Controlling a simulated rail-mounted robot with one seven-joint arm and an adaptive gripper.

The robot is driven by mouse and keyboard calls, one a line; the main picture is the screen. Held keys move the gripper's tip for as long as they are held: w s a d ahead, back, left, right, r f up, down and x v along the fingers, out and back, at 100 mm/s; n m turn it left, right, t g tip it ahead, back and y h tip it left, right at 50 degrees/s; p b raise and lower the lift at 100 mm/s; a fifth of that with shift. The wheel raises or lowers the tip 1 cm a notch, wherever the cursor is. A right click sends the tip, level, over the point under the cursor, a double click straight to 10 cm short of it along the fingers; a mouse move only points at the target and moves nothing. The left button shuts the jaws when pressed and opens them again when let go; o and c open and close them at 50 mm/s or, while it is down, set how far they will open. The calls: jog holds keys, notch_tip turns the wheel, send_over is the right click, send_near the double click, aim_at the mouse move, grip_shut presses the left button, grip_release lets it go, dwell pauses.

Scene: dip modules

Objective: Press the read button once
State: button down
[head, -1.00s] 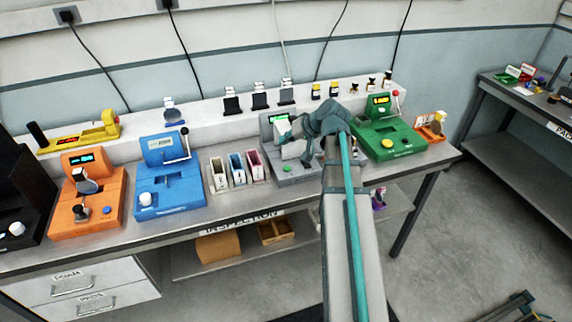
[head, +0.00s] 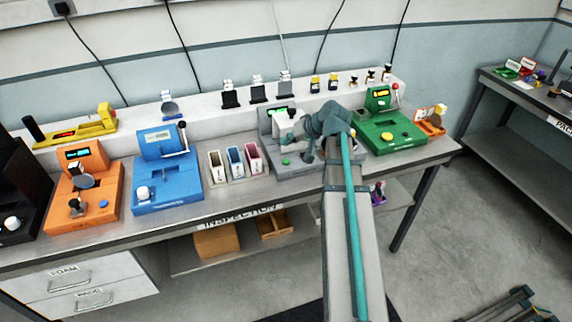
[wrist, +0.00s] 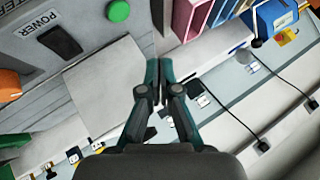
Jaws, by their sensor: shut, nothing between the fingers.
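The grey meter (head: 300,172) stands near the middle of the bench, with a lit green display (head: 278,111). A round green button (head: 286,162) is on its front left; no READ lettering is legible. In the wrist view the green button (wrist: 118,11) lies at the top, near partly cut-off lettering ending in "METER" and a black POWER switch (wrist: 58,40). My gripper (wrist: 159,62) is shut and empty, apart from the button in that picture. In the head view my arm hides part of the meter, and the fingertips are hard to make out.
Left of the meter stand three small bins (head: 235,163), a blue machine (head: 168,188) and an orange machine (head: 85,205). A green machine (head: 392,130) with a yellow button stands close on the right. Small items line the raised back shelf (head: 190,107).

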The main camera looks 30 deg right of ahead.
aim_at(288, 161)
jog(key=shift+f+b, duration=1.35)
jog(key=shift+f, duration=1.4)
jog(key=shift+f, duration=0.1)
jog(key=shift+f+b, duration=0.3)
jog(key=shift+f, duration=0.4)
jog(key=shift+r, duration=0.8)
jog(key=shift+r+p, duration=1.7)
jog(key=shift+r, duration=0.85)
